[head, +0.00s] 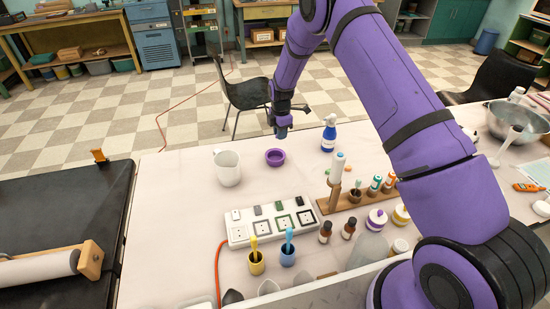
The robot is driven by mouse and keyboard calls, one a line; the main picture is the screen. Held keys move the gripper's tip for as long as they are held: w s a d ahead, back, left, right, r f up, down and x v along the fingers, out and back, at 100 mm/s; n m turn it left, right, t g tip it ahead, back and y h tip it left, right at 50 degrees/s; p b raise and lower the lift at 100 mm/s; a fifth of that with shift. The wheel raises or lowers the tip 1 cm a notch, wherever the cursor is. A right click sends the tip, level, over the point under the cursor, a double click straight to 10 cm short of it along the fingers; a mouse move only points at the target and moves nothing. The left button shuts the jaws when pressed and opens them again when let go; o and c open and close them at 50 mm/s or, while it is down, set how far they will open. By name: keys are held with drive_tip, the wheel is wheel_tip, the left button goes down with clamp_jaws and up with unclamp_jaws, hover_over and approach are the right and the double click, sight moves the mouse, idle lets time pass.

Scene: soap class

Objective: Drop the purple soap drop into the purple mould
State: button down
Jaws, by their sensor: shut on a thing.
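The purple mould (275,157) is a small round open cup on the white table, right of a white mug. My gripper (281,130) points down above and slightly behind the mould in the picture, apart from it. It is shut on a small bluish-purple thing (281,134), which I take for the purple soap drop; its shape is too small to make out. No other purple soap drop shows clearly. The inside of the mould is too small to read in detail.
A white socket strip (270,222), cups with droppers and a wooden rack (357,200) of small bottles lie nearer. A black chair (246,95) stands behind the table.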

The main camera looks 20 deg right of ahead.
drive_tip(key=shift+f, duration=1.65)
drive_tip(key=c, duration=1)
unclamp_jaws()
wheel_tip(320, 180, up, 11)
drive_tip(key=shift+f, duration=0.1)
